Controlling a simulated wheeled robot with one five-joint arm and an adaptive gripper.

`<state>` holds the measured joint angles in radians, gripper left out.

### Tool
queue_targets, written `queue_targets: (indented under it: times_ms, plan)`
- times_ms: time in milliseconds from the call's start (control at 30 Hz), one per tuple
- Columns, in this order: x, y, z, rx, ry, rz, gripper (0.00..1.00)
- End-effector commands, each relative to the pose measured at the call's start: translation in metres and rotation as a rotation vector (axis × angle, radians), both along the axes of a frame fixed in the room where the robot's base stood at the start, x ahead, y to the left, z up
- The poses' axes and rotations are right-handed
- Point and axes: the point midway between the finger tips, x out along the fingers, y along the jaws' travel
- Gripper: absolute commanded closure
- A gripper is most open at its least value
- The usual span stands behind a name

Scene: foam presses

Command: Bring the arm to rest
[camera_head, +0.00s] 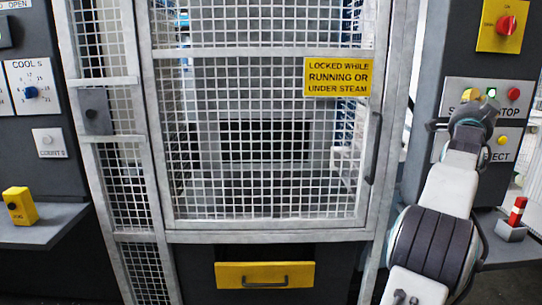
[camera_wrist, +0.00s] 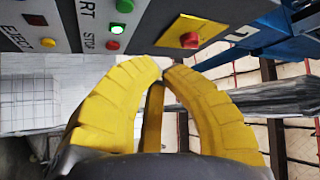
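My arm reaches up along the right side of the head view, its far end in front of the start/stop panel (camera_head: 505,95). In the wrist view my gripper (camera_wrist: 162,70) has two yellow ribbed fingers whose tips come together. It is shut, with nothing seen held. A yellow bar shows between the fingers. Beyond the tips, the wrist view shows the green lamp (camera_wrist: 125,6), a red stop button (camera_wrist: 113,45) and a yellow eject button (camera_wrist: 48,42). I cannot see the tips touching any button.
A closed mesh guard door (camera_head: 265,130) carries a yellow warning sign (camera_head: 337,77). Below it is a yellow-fronted drawer (camera_head: 265,275). A red emergency knob (camera_head: 507,25) is at upper right. A red-topped block (camera_head: 516,215) stands on the right ledge; a yellow box (camera_head: 20,206) stands at left.

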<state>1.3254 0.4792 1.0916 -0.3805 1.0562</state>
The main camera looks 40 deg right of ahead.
Motion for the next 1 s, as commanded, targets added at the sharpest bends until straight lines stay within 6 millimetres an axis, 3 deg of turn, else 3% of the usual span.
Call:
queue_targets:
  times_ms: [167, 367, 567, 667, 800, 867, 1000]
  plan:
    - [0.001, -0.005, -0.014, 0.038, 0.114, -0.037, 1.0]
    - [0.003, -0.014, -0.053, 0.151, 0.327, -0.076, 1.0]
    - [0.004, -0.016, -0.138, 0.356, 0.585, -0.063, 1.0]
    - [0.002, -0.008, -0.2, 0.497, 0.736, -0.022, 1.0]
    - [-0.006, 0.024, -0.288, 0.708, 0.94, 0.074, 1.0]
    - [-0.012, 0.048, -0.32, 0.795, 1.024, 0.129, 1.0]
    - [-0.021, 0.121, -0.377, 0.977, 1.207, 0.293, 1.0]
